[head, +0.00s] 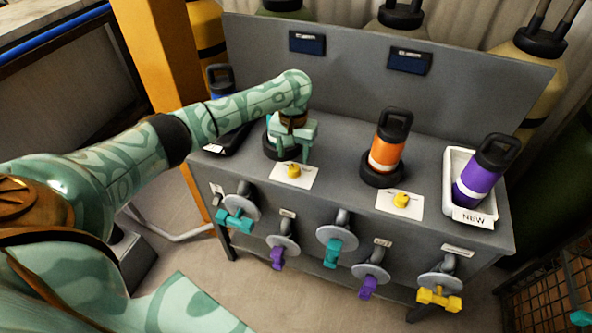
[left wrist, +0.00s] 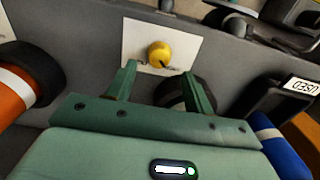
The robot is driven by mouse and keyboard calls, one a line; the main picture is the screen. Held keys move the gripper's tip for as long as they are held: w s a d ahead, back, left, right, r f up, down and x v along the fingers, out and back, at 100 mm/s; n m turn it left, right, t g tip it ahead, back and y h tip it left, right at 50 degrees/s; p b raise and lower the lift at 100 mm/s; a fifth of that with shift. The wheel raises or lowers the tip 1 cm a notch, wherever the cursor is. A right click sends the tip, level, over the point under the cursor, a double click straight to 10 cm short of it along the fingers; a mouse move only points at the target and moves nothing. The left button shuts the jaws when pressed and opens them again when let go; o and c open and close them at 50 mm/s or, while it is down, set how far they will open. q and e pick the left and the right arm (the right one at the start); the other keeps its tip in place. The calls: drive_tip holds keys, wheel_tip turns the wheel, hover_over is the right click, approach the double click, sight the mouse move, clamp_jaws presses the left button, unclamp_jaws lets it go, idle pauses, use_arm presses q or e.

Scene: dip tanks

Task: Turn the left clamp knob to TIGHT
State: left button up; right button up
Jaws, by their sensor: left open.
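The left clamp knob (head: 293,171) is a small yellow knob on a white card on the grey bench top. It also shows in the left wrist view (left wrist: 159,54), with a small dark pointer at its base; the card's lettering is too small to read. My left gripper (head: 293,156) is open and empty, its fingers pointing down above and just behind the knob. In the left wrist view its two fingertips (left wrist: 159,73) are apart, with the knob just beyond the gap between them. My right gripper is not in view.
The right clamp knob (head: 401,201) sits before an orange bottle (head: 387,150) in a black ring. A purple bottle (head: 478,182) leans in a white NEW tray (head: 484,220). A blue bottle (left wrist: 277,143) is near a black USED tray (left wrist: 280,95). Valve handles line the bench front.

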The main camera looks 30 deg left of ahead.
sight(294, 167)
use_arm(q)
wheel_tip(294, 167, down, 5)
drive_tip(key=shift+f+b, duration=0.1)
drive_tip(key=shift+b, duration=0.95)
